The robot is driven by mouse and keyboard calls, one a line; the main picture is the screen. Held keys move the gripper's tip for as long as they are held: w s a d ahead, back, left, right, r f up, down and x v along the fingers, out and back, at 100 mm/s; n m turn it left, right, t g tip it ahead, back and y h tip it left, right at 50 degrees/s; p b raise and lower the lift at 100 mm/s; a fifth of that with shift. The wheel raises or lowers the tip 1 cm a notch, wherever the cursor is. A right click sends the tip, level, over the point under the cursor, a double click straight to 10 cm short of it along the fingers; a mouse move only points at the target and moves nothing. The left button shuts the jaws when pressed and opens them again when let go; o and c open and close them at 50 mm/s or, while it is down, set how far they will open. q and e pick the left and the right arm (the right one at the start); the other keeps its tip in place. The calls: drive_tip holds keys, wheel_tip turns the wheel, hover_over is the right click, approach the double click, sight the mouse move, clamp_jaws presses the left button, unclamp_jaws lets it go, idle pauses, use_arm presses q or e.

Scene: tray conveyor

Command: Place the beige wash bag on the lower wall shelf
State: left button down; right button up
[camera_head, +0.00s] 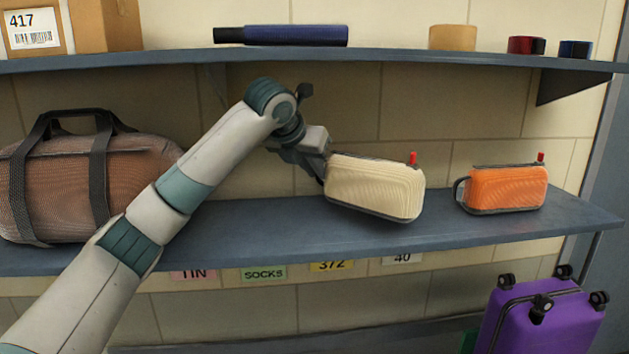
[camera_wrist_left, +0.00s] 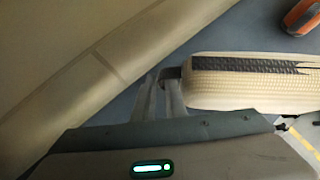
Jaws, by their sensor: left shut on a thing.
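The beige wash bag (camera_head: 375,187) is at the lower wall shelf (camera_head: 270,225), slightly tilted, with a red tab at its top right. I cannot tell whether its base touches the shelf. My left gripper (camera_head: 318,168) comes from the left and is shut on the bag's left end. The left wrist view shows the fingers (camera_wrist_left: 166,98) at a dark loop on the end of the beige wash bag (camera_wrist_left: 245,92). My right gripper is in neither view.
An orange wash bag (camera_head: 506,188) stands to the right, with a gap between. A brown duffel bag (camera_head: 75,180) fills the shelf's left end. The upper shelf (camera_head: 400,56) runs overhead. A purple suitcase (camera_head: 535,315) is below right.

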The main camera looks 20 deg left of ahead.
use_arm(q)
drive_tip(key=shift+f, duration=1.45)
drive_tip(key=c, duration=1.8)
unclamp_jaws()
drive_tip(key=shift+f, duration=0.1)
drive_tip(key=shift+s+r, duration=0.35)
drive_tip(key=shift+r, duration=0.25)
drive_tip(key=v, duration=0.6)
drive_tip(key=shift+s, duration=0.2)
drive_tip(key=shift+a, duration=0.1)
